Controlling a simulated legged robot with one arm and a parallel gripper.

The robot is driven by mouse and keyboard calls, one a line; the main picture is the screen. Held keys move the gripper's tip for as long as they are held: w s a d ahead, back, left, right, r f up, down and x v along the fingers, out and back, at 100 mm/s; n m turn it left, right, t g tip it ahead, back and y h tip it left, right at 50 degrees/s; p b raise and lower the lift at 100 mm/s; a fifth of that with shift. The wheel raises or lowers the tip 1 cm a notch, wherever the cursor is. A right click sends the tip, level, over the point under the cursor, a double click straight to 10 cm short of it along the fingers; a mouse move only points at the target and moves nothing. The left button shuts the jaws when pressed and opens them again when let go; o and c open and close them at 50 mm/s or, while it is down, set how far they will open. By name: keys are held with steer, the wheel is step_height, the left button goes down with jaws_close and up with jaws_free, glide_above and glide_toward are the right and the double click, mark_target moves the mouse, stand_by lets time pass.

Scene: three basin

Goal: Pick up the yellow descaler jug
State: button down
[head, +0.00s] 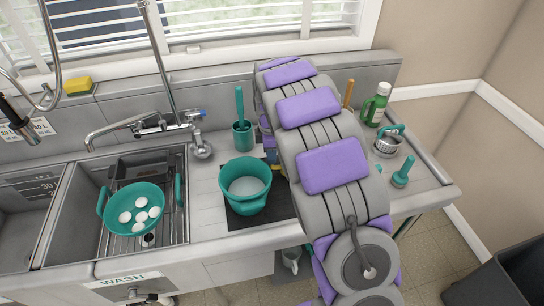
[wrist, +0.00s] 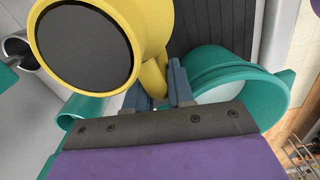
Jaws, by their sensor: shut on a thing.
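The yellow descaler jug (wrist: 95,42) fills the upper left of the wrist view, its round dark end facing the camera. Its yellow handle part (wrist: 154,76) sits between the blue-grey fingers of my gripper (wrist: 158,88), which is shut on it. In the head view my purple and grey arm covers most of the jug and gripper; only small blue and yellow bits show beside the teal pot.
A teal pot (head: 246,186) stands on a dark mat just left of my arm. A teal utensil holder (head: 242,135) is behind it. A green bottle (head: 375,105) and teal brush (head: 403,172) are on the right. A teal colander (head: 133,207) with white round things sits over the sink.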

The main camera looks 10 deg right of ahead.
steer(key=shift+r, duration=0.85)
steer(key=s+p, duration=0.2)
steer(key=s, duration=1.4)
steer(key=shift+r+p, duration=0.4)
steer(key=shift+r, duration=0.05)
steer(key=c, duration=1.5)
jaws_free()
jaws_close()
steer(key=shift+r, duration=0.15)
